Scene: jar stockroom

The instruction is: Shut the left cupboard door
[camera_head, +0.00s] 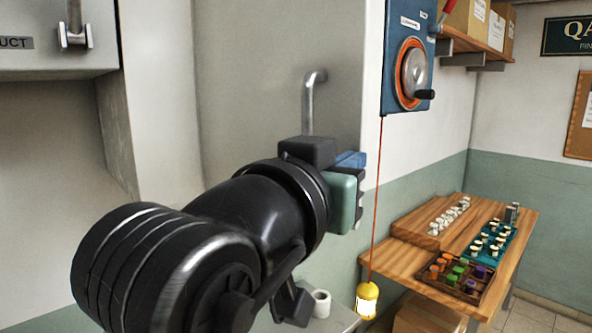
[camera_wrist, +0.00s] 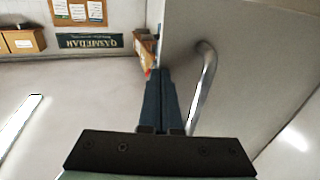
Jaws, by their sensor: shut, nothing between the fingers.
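A grey door panel (camera_head: 255,85) with a bent metal bar handle (camera_head: 312,100) stands in the middle of the head view. It appears swung open, but its angle is hard to judge. In the wrist view the door face (camera_wrist: 260,50) fills the right side, with the handle (camera_wrist: 208,85) beside my fingers. My gripper (camera_wrist: 163,90) is shut and empty, its dark blue fingers lying between the handle and the door's free edge. I cannot tell whether they touch the door. In the head view my arm and gripper (camera_head: 352,160) hide the handle's lower part.
A blue wall box (camera_head: 408,45) with a crank and an orange cord (camera_head: 378,200) ending in a yellow weight (camera_head: 367,298) is just right of the door. A wooden bench (camera_head: 400,262) with trays stands beyond. A labelled grey unit (camera_head: 50,60) is upper left.

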